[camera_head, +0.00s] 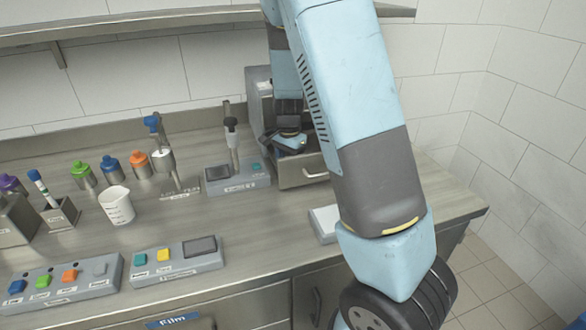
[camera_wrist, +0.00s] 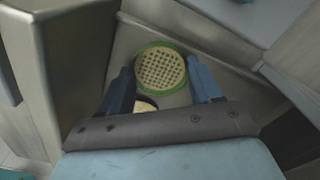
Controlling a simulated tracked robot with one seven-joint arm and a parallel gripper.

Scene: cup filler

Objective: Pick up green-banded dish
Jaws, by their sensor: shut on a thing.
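The green-banded dish (camera_wrist: 160,70) shows in the wrist view as a round dish with a green rim and a dotted, pale yellow face. My gripper (camera_wrist: 161,74) has one blue finger on each side of it, and its jaws are shut on the dish. In the head view my gripper (camera_head: 290,143) is in front of the grey cabinet at the back of the counter. The dish cannot be made out there.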

